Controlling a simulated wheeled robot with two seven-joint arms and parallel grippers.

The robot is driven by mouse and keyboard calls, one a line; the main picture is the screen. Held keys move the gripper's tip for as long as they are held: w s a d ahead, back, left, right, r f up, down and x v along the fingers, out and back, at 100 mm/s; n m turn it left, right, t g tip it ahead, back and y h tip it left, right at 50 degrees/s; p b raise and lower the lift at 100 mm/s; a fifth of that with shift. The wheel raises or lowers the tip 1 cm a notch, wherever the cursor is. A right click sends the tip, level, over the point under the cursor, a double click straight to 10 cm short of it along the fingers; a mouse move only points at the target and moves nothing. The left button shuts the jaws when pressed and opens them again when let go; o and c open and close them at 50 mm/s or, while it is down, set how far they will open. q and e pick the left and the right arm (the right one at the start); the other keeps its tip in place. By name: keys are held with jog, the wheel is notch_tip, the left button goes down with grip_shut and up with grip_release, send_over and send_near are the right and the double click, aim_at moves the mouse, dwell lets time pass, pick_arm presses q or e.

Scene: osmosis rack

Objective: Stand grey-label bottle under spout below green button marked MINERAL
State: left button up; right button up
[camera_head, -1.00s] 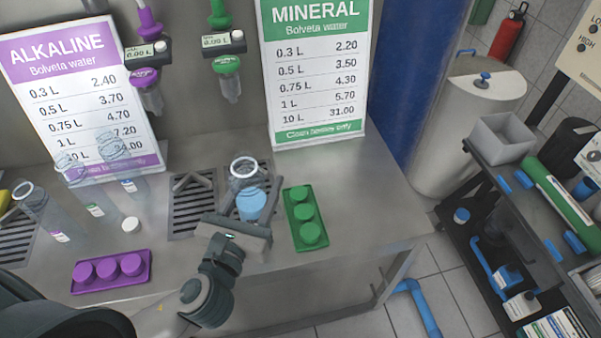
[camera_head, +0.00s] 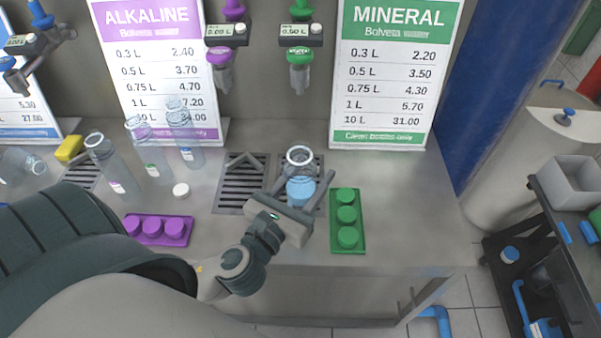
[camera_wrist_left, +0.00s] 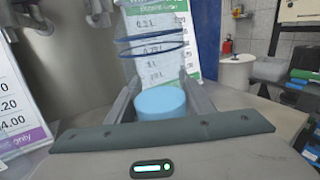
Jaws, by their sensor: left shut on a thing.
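My left gripper (camera_head: 304,186) is shut on a clear bottle (camera_head: 300,158) with a light-blue lower part. The bottle looks upright over the right-hand drip grate (camera_head: 318,163); I cannot tell whether its base touches it. Its label is hidden. In the left wrist view the bottle's blue cylinder (camera_wrist_left: 161,103) sits between the fingers, with blue rings above. The mineral spout (camera_head: 299,78) hangs behind and above the bottle, below the green button (camera_head: 298,56) and a small meter. The MINERAL sign (camera_head: 392,75) stands to the right. My right gripper is out of view.
A green cap tray (camera_head: 347,221) lies just right of my gripper, a purple one (camera_head: 160,230) to the left. Several clear bottles, one a green-label bottle (camera_head: 152,165), stand left, near a white cap (camera_head: 181,190). The counter's right end (camera_head: 410,205) is clear.

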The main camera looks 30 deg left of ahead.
pick_arm(q)
jog(key=s+a+f+y, duration=0.1)
jog(key=s+a+f, duration=0.15)
jog(key=a, duration=0.65)
jog(key=w+a+p, duration=0.1)
jog(key=w+p, duration=0.5)
jog(key=w, duration=1.2)
jog(key=shift+a+f, duration=0.3)
jog(key=shift+f, duration=0.15)
jog(key=shift+f, duration=0.1)
